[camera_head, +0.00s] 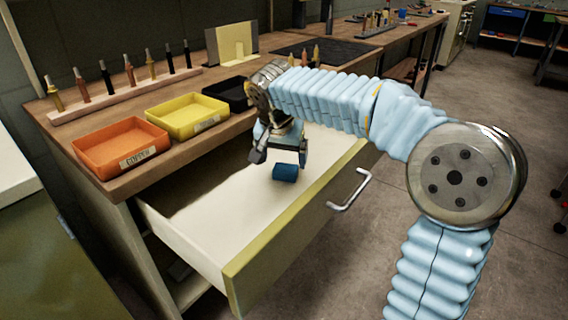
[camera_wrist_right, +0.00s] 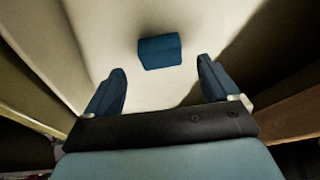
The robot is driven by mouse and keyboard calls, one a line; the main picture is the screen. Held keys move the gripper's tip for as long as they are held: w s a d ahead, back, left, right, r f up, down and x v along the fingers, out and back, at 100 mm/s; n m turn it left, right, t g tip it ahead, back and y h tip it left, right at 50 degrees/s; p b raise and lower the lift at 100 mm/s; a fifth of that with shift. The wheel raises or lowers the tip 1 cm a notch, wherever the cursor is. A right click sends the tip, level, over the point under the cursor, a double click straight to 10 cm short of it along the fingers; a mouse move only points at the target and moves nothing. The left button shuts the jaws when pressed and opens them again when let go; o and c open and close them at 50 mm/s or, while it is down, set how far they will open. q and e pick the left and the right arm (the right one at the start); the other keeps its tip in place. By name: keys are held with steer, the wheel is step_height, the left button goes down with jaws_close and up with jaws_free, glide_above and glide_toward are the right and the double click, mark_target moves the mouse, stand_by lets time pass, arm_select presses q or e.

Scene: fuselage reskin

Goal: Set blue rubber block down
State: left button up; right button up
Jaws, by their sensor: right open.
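The blue rubber block (camera_head: 285,172) lies on the pale floor of the open drawer (camera_head: 215,205). My right gripper (camera_head: 280,154) is inside the drawer, just above and beside the block. In the right wrist view the block (camera_wrist_right: 160,51) sits ahead of the two spread fingers and apart from both. The right gripper (camera_wrist_right: 161,88) is open, with nothing between its fingers. My left gripper is in neither view.
On the bench above the drawer stand an orange tray (camera_head: 122,160), a yellow tray (camera_head: 190,127) and a black tray (camera_head: 222,92). A wooden rack (camera_head: 125,97) holds several tools behind them. The drawer's front handle (camera_head: 350,191) faces the clear floor.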

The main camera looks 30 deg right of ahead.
steer(key=v, duration=0.7)
steer(key=shift+r, duration=0.35)
steer(key=shift+s+a, duration=0.1)
stand_by(0.6)
